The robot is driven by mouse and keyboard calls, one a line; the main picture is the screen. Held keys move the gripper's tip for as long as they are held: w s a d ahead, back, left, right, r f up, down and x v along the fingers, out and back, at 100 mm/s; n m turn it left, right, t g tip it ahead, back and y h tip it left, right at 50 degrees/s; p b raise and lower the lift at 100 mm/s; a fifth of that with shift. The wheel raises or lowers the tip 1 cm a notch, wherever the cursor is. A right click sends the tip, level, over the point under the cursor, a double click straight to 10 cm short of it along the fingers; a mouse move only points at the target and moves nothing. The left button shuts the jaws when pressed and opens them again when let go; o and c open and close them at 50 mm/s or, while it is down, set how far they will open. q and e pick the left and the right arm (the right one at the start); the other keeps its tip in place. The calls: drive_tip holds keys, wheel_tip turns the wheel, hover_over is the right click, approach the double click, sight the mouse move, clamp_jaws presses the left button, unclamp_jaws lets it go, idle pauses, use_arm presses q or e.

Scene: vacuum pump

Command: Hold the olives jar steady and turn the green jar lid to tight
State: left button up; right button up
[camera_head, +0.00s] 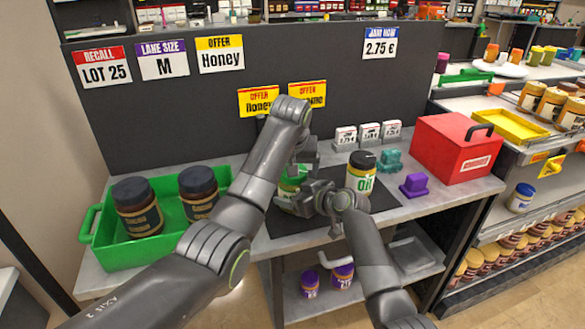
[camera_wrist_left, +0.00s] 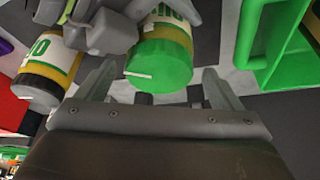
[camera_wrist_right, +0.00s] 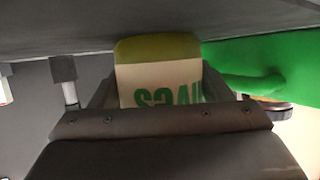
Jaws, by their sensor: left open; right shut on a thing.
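The olives jar shows mostly hidden behind my grippers in the head view, with its green lid (camera_head: 293,180) on top. Its pale label with green letters (camera_wrist_right: 160,82) fills the middle of the right wrist view. My right gripper (camera_head: 312,198) is shut on the jar body from the right. My left gripper (camera_head: 305,158) is open just above the lid. In the left wrist view the green lid (camera_wrist_left: 160,62), with a white mark on its edge, lies between the two open fingers. I cannot tell whether either finger touches it.
A black-lidded jar (camera_head: 361,178) stands right of the held jar on the dark mat (camera_head: 283,223). A green crate (camera_head: 103,240) with two dark jars is at the left. A purple piece (camera_head: 414,185), a teal piece (camera_head: 390,160) and a red box (camera_head: 452,148) stand at the right.

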use_arm(q)
drive_tip(key=v, duration=1.2)
drive_tip(key=w+f+n, duration=0.1)
drive_tip(key=f, duration=0.2)
drive_tip(key=w+f, duration=0.2)
drive_tip(key=f, duration=0.2)
drive_tip(key=w+f+n+y, duration=0.1)
drive_tip(key=w+f, duration=0.1)
drive_tip(key=f, duration=0.2)
drive_tip(key=shift+d+f+n, duration=0.1)
drive_tip(key=shift+d+n, duration=0.1)
drive_tip(key=shift+n, duration=0.1)
